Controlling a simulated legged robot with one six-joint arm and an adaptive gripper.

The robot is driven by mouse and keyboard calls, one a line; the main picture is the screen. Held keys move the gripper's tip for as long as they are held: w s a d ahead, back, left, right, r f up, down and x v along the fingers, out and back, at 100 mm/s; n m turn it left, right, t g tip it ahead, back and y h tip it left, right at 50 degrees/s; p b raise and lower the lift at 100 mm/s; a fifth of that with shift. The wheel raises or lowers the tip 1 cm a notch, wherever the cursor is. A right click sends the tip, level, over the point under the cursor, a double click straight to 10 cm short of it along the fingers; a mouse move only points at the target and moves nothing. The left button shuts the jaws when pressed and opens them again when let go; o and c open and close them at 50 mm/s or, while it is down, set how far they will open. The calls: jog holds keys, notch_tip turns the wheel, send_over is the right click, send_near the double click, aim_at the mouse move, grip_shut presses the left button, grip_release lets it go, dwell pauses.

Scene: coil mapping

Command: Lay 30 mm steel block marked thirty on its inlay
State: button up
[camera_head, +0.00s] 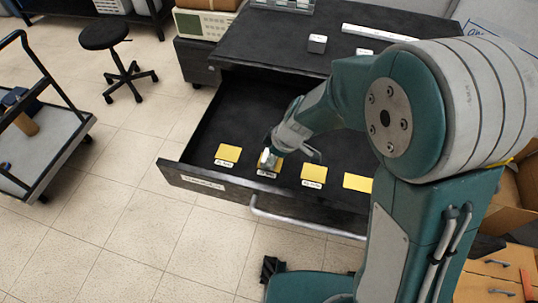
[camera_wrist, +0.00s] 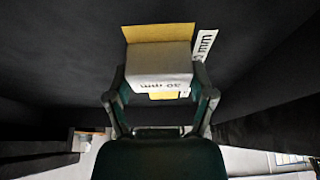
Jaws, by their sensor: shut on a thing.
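My gripper (camera_head: 288,141) reaches down into the open drawer, over the second yellow inlay from the left (camera_head: 278,164). In the wrist view my gripper (camera_wrist: 160,79) is shut on a pale grey block (camera_wrist: 160,60), with a finger on each side. The block's near face carries print that looks like "30 mm", upside down in that view. The yellow inlay (camera_wrist: 158,33) shows just beyond the block, and a small yellow patch shows below it. In the head view the block (camera_head: 265,157) is small and partly hidden by the gripper. I cannot tell whether it touches the inlay.
The dark drawer (camera_head: 190,165) has other yellow inlays: one at left (camera_head: 229,152), two at right (camera_head: 314,173) (camera_head: 357,182), each apart. A grey block (camera_head: 317,43) stands on the dark top above. A stool (camera_head: 110,38) and a cart (camera_head: 40,150) stand at left.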

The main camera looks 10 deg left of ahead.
jog(key=o, duration=1.2)
jog(key=shift+d, duration=0.15)
jog(key=shift+r, duration=0.45)
jog(key=v, duration=1.1)
jog(key=shift+d, duration=0.1)
jog(key=shift+r, duration=0.1)
jog(key=s+d+r+m+t+h, duration=0.1)
jog(key=s+d+r+m, duration=0.2)
jog(key=s+d+m, duration=0.1)
jog(key=s+d+r+m+t+h, duration=0.2)
jog(key=s+d+r+m, duration=0.2)
jog(key=d+m, duration=0.3)
jog(key=s+d+r+m+t+h, duration=0.1)
jog(key=s+d+r+m+t, duration=0.1)
jog(key=s+d+m, duration=0.3)
jog(key=shift+s+d+r+m+h, duration=0.1)
jog(key=shift+s+d+r+m, duration=0.1)
jog(key=shift+d, duration=0.35)
jog(key=shift+s+d+r+m+h, duration=0.15)
jog(key=shift+d+r, duration=0.1)
jog(key=shift+d, duration=0.3)
jog(key=shift+s+d+r+m+h, duration=0.1)
jog(key=shift+d+r+m, duration=0.1)
jog(key=shift+d, duration=0.35)
jog(key=shift+w, duration=0.1)
